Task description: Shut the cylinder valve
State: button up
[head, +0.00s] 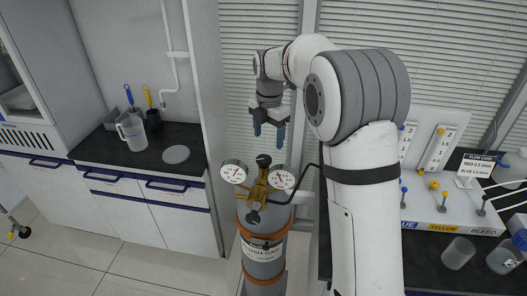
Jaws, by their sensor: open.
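The grey gas cylinder (265,262) stands upright on the floor at the lower middle of the head view, with orange bands around it and a label. On its top sits a brass regulator (259,190) with two round white gauges, the left gauge (234,172) and the right gauge (282,178). A dark knob (263,160) is at the top of the brass body and another dark knob (253,217) is low at its front. Which one is the cylinder valve I cannot tell for sure. My gripper (268,135) points down with blue fingers apart, empty, above the regulator in the picture.
A counter (112,150) with a clear jug (131,131) stands at the left. At the right, a dark bench (425,275) holds a panel with coloured knobs (440,207), flowmeters (440,148), a sign and clear beakers (458,253). A black hose runs from the regulator behind my arm.

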aim_at(264, 159)
jog(key=shift+w+a+f+n, duration=0.6)
jog(key=shift+w+f+n, duration=0.2)
jog(key=shift+w+n, duration=0.1)
jog(key=shift+a+f, duration=0.1)
jog(key=shift+f, duration=0.25)
jog(key=shift+f+p, duration=0.75)
jog(key=shift+f, duration=2.8)
jog(key=c, duration=1)
